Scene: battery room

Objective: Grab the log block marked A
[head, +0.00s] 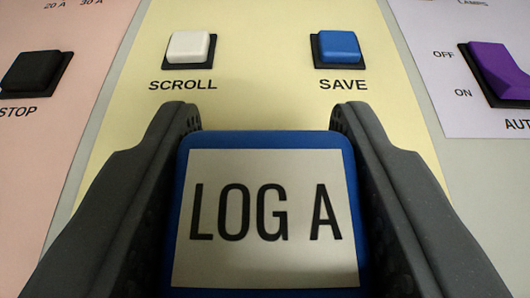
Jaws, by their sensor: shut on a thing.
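The log block (267,210) is blue with a pale label that reads "LOG A". It sits between the two dark fingers of my gripper (267,125), at the bottom middle of the head view. My gripper is shut on the block, with one finger along its left side and one along its right side. The block's far side and lower end are hidden. The yellow panel (262,95) lies behind the block and gripper. I cannot tell whether the block touches the panel.
A white SCROLL button (189,45) and a blue SAVE button (338,46) sit on the yellow panel above the block. A black STOP switch (32,71) is on the pink panel at left. A purple rocker switch (500,72) is on the lilac panel at right.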

